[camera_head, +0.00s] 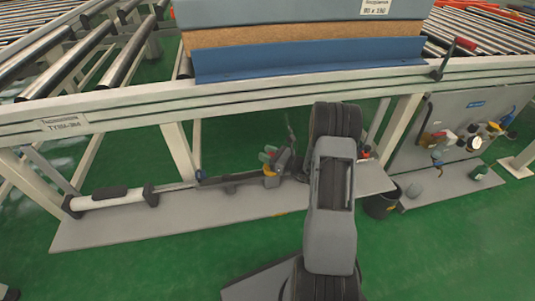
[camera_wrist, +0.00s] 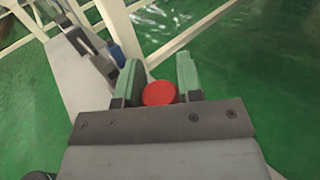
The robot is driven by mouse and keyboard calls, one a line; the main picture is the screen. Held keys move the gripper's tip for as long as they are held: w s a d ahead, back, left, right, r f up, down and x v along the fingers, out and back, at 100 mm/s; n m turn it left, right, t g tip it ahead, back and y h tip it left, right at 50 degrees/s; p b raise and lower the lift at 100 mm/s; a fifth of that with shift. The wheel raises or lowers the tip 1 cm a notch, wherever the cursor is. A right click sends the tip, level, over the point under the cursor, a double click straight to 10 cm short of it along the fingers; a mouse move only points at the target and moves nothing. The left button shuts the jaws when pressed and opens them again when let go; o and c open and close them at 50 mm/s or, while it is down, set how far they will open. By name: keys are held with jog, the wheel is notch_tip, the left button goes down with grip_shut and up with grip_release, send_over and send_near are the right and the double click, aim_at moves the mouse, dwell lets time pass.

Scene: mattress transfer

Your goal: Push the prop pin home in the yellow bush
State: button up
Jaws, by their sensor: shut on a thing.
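In the wrist view my gripper (camera_wrist: 160,72) has its two green fingers on either side of a round red head, which I take for the prop pin (camera_wrist: 160,93). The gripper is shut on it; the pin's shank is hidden. In the head view my gripper (camera_head: 268,154) is at the middle of the grey base plate, just above the small yellow bush (camera_head: 270,171). The bush cannot be made out in the wrist view. How deep the pin sits in the bush cannot be told.
A cylinder with a rod (camera_head: 110,198) lies along the grey base plate (camera_head: 90,231), under the roller conveyor frame (camera_head: 130,112). A blue-edged mattress stack (camera_head: 300,55) rests above. A tool board (camera_head: 455,115) and dark bucket (camera_head: 378,208) stand right. Green floor (camera_head: 170,265) in front is clear.

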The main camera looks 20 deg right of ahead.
jog(key=shift+f+b, duration=0.3)
jog(key=shift+f, duration=0.15)
jog(key=o, duration=1.1)
jog(key=p+v, duration=0.3)
jog(key=v, duration=1.1)
jog(key=shift+p, duration=0.4)
jog(key=shift+a, duration=0.1)
